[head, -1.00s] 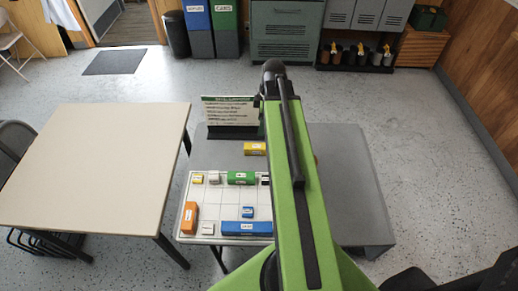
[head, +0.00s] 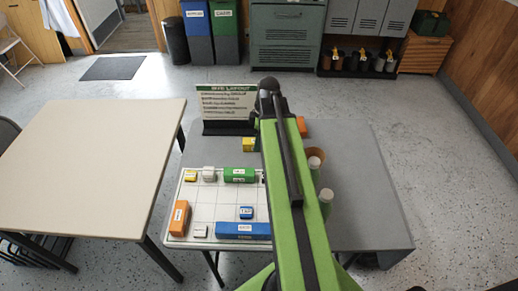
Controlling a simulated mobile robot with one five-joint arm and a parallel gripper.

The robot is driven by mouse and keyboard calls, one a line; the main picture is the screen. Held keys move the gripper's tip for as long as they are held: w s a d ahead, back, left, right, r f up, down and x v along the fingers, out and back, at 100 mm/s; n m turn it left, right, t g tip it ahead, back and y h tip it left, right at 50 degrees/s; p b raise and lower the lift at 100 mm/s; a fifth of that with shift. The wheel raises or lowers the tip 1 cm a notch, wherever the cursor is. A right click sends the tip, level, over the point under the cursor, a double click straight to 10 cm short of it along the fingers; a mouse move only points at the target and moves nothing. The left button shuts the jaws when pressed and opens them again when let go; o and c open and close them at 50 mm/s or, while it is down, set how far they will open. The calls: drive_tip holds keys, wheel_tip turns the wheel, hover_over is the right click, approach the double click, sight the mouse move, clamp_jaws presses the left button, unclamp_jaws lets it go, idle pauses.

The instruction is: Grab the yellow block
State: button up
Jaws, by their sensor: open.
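A yellow block (head: 248,145) lies on the grey table behind the white grid board, just in front of the sign. A smaller yellow block (head: 190,175) with a label sits in the back left corner of the board (head: 203,213). My arm reaches over the table, and its dark far end stands in front of the sign's right side in the picture. My gripper's fingers do not show; they are hidden behind the arm or out of sight.
The board also holds a white block (head: 209,174), a green block (head: 239,174), an orange block (head: 178,218) and blue blocks (head: 243,230). Beyond stands a sign (head: 228,102). Right of my arm are an orange block (head: 302,127) and bottles (head: 326,203). The grey table's right side (head: 370,190) is clear.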

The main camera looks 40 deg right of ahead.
wheel_tip(320, 180, down, 3)
drive_tip(key=shift+w+a+f+b, duration=0.1)
drive_tip(key=shift+b, duration=0.75)
drive_tip(key=shift+r, duration=0.25)
clamp_jaws()
